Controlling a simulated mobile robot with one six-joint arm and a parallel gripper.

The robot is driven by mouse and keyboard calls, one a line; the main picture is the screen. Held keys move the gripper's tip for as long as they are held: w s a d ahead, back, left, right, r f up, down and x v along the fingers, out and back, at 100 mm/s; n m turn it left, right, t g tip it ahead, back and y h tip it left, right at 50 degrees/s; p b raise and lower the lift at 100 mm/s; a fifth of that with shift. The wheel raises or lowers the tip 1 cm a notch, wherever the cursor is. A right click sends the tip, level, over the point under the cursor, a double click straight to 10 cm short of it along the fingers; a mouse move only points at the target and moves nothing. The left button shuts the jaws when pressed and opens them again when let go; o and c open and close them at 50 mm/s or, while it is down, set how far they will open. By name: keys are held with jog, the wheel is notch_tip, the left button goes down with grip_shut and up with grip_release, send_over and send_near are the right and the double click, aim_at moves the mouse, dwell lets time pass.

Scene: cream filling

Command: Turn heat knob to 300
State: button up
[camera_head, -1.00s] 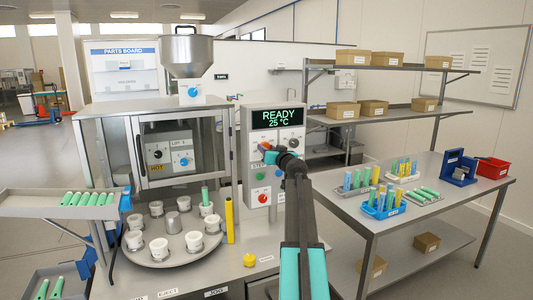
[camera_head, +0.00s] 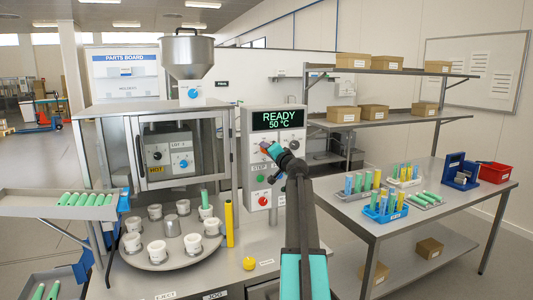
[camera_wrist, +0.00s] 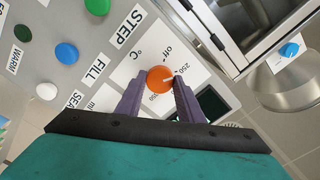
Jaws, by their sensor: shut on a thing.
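The heat knob (camera_wrist: 160,79) is an orange round knob with a white pointer line, on a white plate marked °C, "off" and 250 in the wrist view. Its other markings are partly hidden. My gripper (camera_wrist: 160,88) is shut on the knob, one finger on each side. The display (camera_head: 277,120) on the panel reads READY, 50 °C.
Below the knob sit STEP, a green button (camera_head: 262,179) and a red button (camera_head: 263,200). A turntable (camera_head: 165,262) with white cups is at left. A yellow post (camera_head: 229,223) stands near the panel. A tube table (camera_head: 440,212) is at right.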

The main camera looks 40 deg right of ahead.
jog(key=m+p, duration=0.1)
jog(key=m, duration=0.3)
jog(key=m+p, duration=0.2)
jog(key=m, duration=0.2)
jog(key=m+p, duration=0.1)
jog(key=m, duration=0.3)
jog(key=shift+w+r+m+p, duration=0.1)
jog(key=shift+r+m+p, duration=0.2)
jog(key=shift+m, duration=0.1)
jog(key=shift+f, duration=0.1)
jog(key=o, duration=1.1)
jog(key=shift+f, duration=0.1)
jog(key=shift+c, duration=0.2)
jog(key=shift+f, duration=0.1)
